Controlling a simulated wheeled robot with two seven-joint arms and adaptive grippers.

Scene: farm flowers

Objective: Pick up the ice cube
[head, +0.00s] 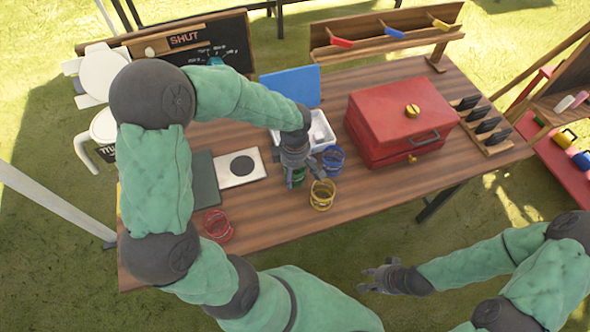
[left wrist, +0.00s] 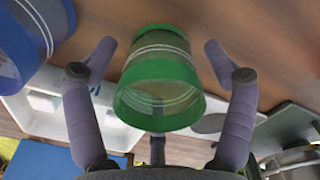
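I cannot make out a separate ice cube. An open white box (head: 322,131) with a raised blue lid (head: 290,86) stands at the table's middle; its contents are too small to tell and partly hidden by my left arm. My left gripper (head: 292,178) points down just in front of this box, over a green-rimmed cup (head: 298,174). In the left wrist view, the green-rimmed cup (left wrist: 160,80) sits between the spread fingers, with gaps at both sides. My right gripper (head: 370,279) is open and empty, off the table's front side.
A blue cup (head: 333,159), a yellow cup (head: 322,194) and a red cup (head: 217,225) stand nearby on the table. A red chest (head: 405,118) is to the right. A white plate with a dark disc (head: 241,168) is to the left. The front right tabletop is clear.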

